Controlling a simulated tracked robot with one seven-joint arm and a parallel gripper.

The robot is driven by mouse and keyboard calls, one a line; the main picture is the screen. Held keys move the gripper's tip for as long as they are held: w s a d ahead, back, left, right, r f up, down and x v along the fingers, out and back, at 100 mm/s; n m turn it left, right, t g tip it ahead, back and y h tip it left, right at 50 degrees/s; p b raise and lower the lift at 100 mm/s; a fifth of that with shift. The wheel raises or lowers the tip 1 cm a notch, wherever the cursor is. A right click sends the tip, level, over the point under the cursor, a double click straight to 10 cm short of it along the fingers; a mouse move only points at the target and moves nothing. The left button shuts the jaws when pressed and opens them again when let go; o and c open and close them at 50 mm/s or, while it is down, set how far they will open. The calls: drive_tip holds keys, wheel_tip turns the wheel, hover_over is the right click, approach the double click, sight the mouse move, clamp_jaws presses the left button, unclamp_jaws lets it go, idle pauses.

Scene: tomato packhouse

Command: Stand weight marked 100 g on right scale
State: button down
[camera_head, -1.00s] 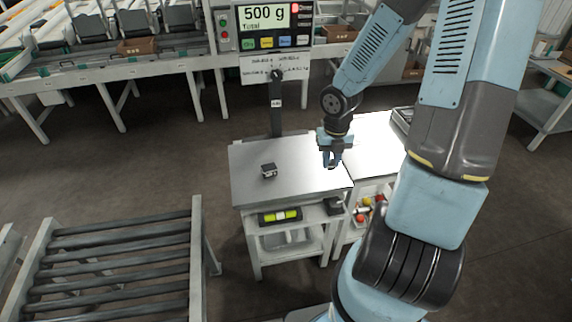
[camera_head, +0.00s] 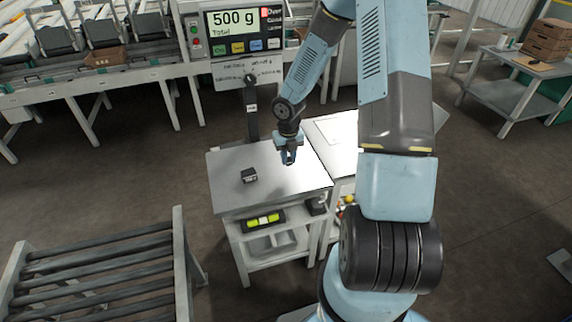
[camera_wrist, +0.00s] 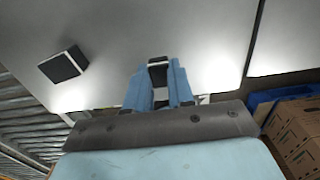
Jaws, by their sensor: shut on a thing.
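A small dark block with a pale edge (camera_head: 249,175) stands on the left metal plate (camera_head: 228,166); it also shows at the upper left of the wrist view (camera_wrist: 62,65). My gripper (camera_head: 288,158) is over the right part of that plate, to the right of the block. In the wrist view my gripper (camera_wrist: 159,90) is shut on a small dark piece with a pale top (camera_wrist: 158,72), mostly hidden by the fingers. No mark is readable on either piece. The right metal plate (camera_head: 338,132) lies beyond a narrow gap, partly behind my arm.
A display (camera_head: 235,20) on a post behind the left plate reads 500 g total. A yellow-green level (camera_head: 263,219) lies on the shelf below. A roller conveyor (camera_head: 95,265) is at left front. Cardboard boxes (camera_wrist: 295,130) show at right in the wrist view.

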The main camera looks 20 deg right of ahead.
sight(286, 170)
drive_tip(key=shift+w+a+f, duration=0.25)
drive_tip(key=shift+w+f, duration=0.5)
drive_tip(key=shift+f, duration=1.65)
drive_tip(key=c, duration=1)
unclamp_jaws()
